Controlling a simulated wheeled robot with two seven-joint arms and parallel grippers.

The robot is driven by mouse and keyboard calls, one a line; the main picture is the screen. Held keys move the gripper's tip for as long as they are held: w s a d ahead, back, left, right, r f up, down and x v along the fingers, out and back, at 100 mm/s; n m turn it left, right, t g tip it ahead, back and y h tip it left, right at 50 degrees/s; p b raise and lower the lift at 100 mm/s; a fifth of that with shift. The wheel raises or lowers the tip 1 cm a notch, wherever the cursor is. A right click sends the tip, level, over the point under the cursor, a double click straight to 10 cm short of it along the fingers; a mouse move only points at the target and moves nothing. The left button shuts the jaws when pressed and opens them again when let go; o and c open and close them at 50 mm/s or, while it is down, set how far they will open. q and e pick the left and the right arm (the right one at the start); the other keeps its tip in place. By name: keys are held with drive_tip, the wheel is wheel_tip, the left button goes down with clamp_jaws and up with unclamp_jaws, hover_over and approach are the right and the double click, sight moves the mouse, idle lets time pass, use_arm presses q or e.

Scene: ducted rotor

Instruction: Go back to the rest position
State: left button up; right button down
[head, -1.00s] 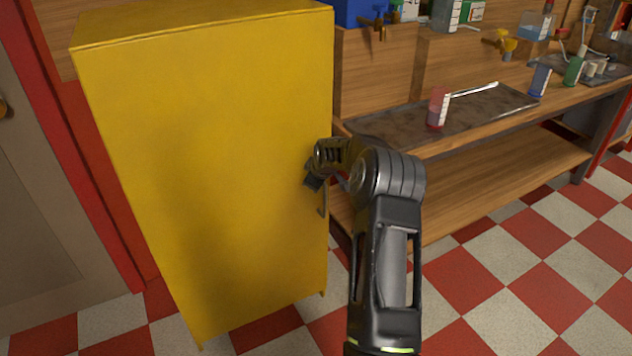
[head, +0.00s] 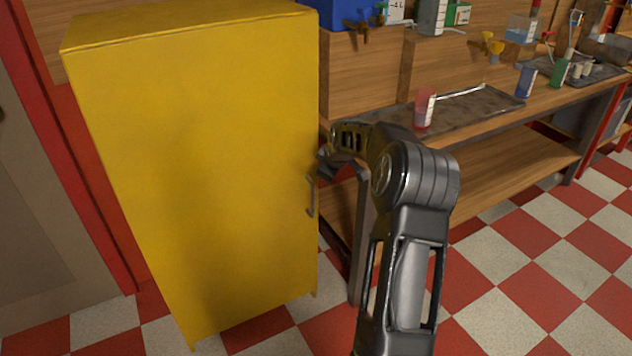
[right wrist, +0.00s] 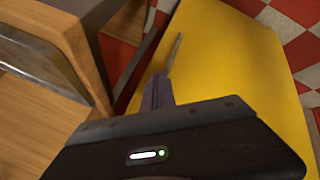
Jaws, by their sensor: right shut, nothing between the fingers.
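My right arm reaches in from the bottom in the head view, and its gripper (head: 328,166) is beside the right edge of the yellow cabinet (head: 200,170), just above the cabinet's handle (head: 311,197). In the right wrist view, the gripper's fingers (right wrist: 158,92) are shut together with nothing between them. The handle (right wrist: 175,52) shows beyond the fingertips, apart from them. The yellow cabinet (right wrist: 220,70) fills the right of that view, with its door closed. My left gripper is not in view.
A wooden workbench (head: 470,190) with a lower shelf stands right of the cabinet. A grey door (head: 30,210) is at the left. Checkered floor (head: 540,270) is clear at the right.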

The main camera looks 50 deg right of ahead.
drive_tip(key=shift+s+d+r, duration=0.1)
drive_tip(key=shift+s+r, duration=0.25)
idle(0.5)
